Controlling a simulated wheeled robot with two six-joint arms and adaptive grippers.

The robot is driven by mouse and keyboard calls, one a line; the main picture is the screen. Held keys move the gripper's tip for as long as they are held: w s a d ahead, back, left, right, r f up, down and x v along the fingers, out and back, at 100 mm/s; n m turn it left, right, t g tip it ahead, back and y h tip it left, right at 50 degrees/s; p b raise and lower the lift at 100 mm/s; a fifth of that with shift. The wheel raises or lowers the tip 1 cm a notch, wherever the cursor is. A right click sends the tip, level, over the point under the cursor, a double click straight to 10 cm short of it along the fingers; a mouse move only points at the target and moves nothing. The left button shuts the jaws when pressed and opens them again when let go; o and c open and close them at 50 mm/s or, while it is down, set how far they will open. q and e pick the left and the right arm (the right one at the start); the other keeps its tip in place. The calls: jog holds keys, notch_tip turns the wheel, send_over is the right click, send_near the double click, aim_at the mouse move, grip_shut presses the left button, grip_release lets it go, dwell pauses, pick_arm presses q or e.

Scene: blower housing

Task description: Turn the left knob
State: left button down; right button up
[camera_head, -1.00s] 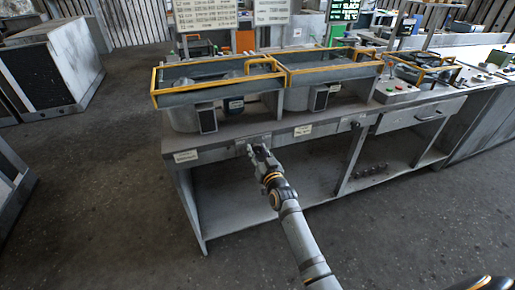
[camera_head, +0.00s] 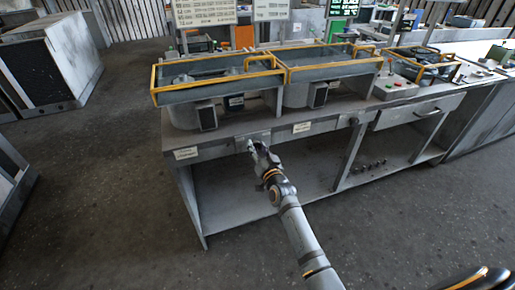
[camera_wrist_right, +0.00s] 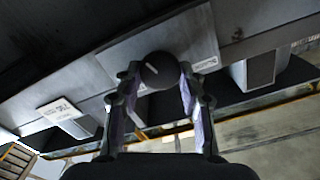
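The left knob (camera_wrist_right: 161,70) is a dark round knob with a white pointer line, on a light plate of the bench's front panel. In the head view my right gripper (camera_head: 255,147) is at this plate (camera_head: 266,135) and mostly hides the knob. In the right wrist view the fingers of my right gripper (camera_wrist_right: 160,80) are apart, one on each side of the knob. I cannot tell whether they touch it. My left gripper is not in view.
A second dark knob (camera_head: 353,121) is further right on the bench front. Yellow-railed trays (camera_head: 215,93) stand on top of the bench (camera_head: 188,219). A drawer (camera_head: 420,112) is at its right. The floor in front is clear.

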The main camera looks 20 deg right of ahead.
jog(key=o, duration=0.5)
jog(key=shift+s, duration=0.1)
jog(key=s, duration=1.1)
jog(key=shift+s+d, duration=0.2)
jog(key=shift+s, duration=0.2)
